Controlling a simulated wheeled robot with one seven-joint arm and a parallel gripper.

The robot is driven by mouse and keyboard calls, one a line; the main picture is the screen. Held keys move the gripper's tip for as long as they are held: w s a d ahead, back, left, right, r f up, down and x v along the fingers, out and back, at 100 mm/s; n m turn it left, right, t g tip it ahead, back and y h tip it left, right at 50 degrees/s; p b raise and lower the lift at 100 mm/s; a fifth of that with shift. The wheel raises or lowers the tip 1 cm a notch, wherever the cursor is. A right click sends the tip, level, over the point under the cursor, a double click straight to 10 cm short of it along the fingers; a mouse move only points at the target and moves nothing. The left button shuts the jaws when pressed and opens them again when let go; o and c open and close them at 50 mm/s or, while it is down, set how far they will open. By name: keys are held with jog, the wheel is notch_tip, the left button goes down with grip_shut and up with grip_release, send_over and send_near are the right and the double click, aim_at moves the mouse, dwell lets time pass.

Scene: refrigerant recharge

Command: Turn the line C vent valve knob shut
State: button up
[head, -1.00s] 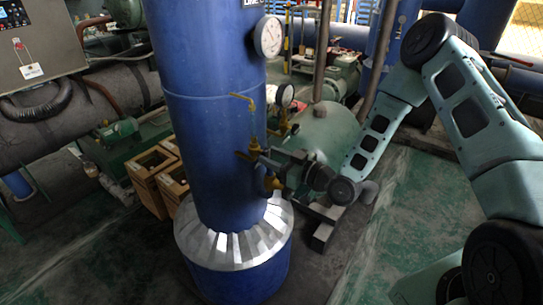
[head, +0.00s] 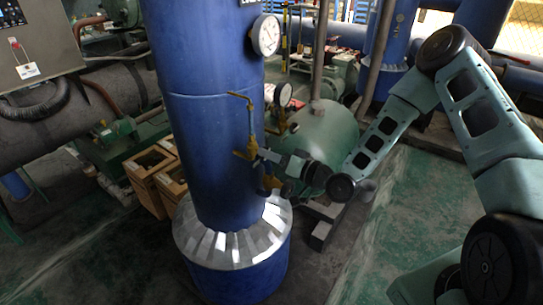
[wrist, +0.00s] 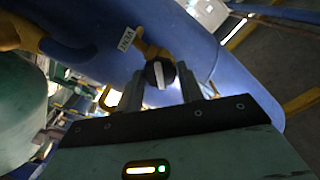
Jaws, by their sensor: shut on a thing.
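The vent valve knob (wrist: 158,72) is round and black with a white pointer bar. In the wrist view it sits between my two fingers, next to a white tag (wrist: 126,38) that appears to read VENT. My gripper (wrist: 160,82) is shut on the knob, with one finger on each side. The pointer bar stands roughly upright in that view. In the head view my gripper (head: 264,157) reaches the brass valve fitting (head: 245,152) on the front of the blue column (head: 205,130). The knob itself cannot be made out there.
A round white gauge (head: 265,35) is on the column above, and a smaller gauge (head: 283,94) stands behind the fitting. A green tank (head: 322,130) is behind my wrist. Wooden crates (head: 150,180) stand to the left.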

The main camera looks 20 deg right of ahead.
jog(key=shift+d+f, duration=0.1)
jog(key=m, duration=0.4)
jog(key=shift+m, duration=0.3)
jog(key=m, duration=0.2)
jog(key=shift+m, duration=0.3)
jog(key=o, duration=0.7)
jog(key=shift+m, duration=0.5)
jog(key=shift+c, duration=0.2)
jog(key=o, duration=0.3)
jog(key=shift+s, duration=0.1)
jog(key=v, duration=0.7)
jog(key=shift+b, duration=0.3)
